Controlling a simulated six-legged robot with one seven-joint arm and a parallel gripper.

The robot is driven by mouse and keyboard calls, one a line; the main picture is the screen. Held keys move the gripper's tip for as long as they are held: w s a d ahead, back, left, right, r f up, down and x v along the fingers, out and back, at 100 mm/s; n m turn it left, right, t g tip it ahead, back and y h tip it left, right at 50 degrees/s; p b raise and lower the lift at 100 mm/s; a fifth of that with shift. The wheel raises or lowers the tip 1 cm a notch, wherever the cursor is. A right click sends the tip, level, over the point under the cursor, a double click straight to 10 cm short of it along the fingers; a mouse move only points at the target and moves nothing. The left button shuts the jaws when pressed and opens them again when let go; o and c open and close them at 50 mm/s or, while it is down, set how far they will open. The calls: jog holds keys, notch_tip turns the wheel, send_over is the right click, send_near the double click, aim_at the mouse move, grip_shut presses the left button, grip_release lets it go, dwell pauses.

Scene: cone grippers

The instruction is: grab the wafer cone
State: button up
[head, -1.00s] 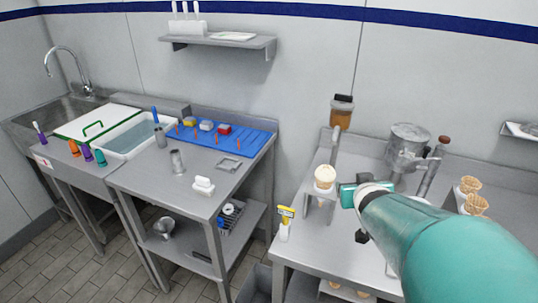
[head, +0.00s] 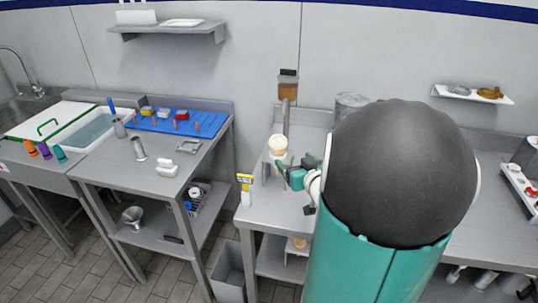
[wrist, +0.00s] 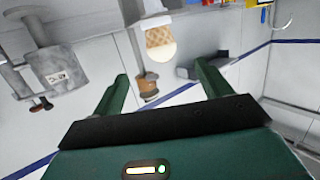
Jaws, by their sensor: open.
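The wafer cone (head: 279,154), tan with a pale rounded top, stands upright in a small metal stand on the right-hand counter. In the wrist view, which looks upside down, the cone (wrist: 159,38) shows its waffle pattern and pale top at the upper middle. My gripper (head: 285,168) is open, just right of and slightly below the cone in the head view. In the wrist view my green fingers (wrist: 161,72) stand apart with nothing between them. The cone appears beyond the fingertips, roughly in line with the gap. My arm hides much of the counter.
A brown-filled dispenser (head: 288,88) stands behind the cone. A metal canister (head: 350,106) is partly hidden by my arm. A gap of floor separates this counter from the left table (head: 145,180).

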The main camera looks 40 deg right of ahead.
aim_at(281, 148)
jog(key=x, duration=0.9)
jog(key=shift+s+d, duration=0.1)
jog(key=x, duration=0.5)
jog(key=shift+f, duration=0.2)
jog(key=c, duration=0.7)
